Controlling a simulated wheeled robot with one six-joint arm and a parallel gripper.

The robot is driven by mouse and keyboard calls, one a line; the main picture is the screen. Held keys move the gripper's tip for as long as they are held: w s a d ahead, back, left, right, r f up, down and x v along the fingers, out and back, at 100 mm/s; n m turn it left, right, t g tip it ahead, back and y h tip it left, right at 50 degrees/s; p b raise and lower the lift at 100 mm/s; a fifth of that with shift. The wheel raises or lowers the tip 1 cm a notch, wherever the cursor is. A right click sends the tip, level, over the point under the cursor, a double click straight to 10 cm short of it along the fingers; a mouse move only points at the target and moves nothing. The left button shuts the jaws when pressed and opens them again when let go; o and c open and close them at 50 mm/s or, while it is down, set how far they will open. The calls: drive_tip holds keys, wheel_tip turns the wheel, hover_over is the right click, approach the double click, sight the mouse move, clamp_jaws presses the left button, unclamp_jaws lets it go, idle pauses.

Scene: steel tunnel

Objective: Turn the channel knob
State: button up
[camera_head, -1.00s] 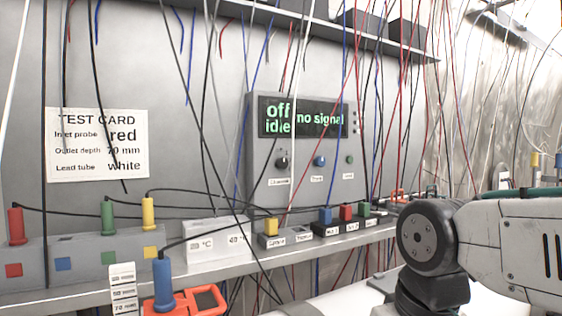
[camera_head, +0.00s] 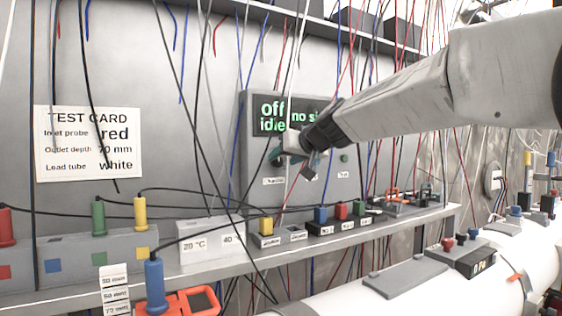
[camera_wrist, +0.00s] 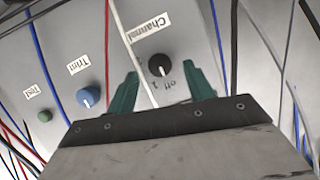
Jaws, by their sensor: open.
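The channel knob (camera_wrist: 160,66) is a black round knob with a white pointer line, under a "Channel" label on the grey panel (camera_head: 250,148). In the wrist view it lies between and just beyond the two green fingertips of my gripper (camera_wrist: 165,80), which is open. The fingers appear apart from the knob, one on each side. In the head view my gripper (camera_head: 292,160) is in front of the panel's lower left, and the knob (camera_head: 277,157) is partly hidden behind it. The screen (camera_head: 272,112) reads "off idle" and "no si…", its right part covered by my arm.
The blue Trim knob (camera_wrist: 88,97) and green Test button (camera_wrist: 44,116) sit beside the channel knob. A white wire (camera_wrist: 128,45) and other hanging wires cross the panel close to my gripper. Coloured plugs and blocks line the shelf (camera_head: 350,238) below.

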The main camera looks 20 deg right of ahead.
sight(277, 162)
drive_tip(key=shift+x, duration=1.35)
drive_tip(key=c, duration=1)
drive_tip(key=shift+o, duration=0.2)
drive_tip(key=shift+m, duration=0.3)
drive_tip(key=shift+d+m+y, duration=0.15)
drive_tip(key=shift+m+y, duration=0.55)
drive_tip(key=shift+m, duration=0.2)
drive_tip(key=shift+f+m+y, duration=0.15)
drive_tip(key=shift+m+y, duration=0.95)
drive_tip(key=shift+m, duration=0.4)
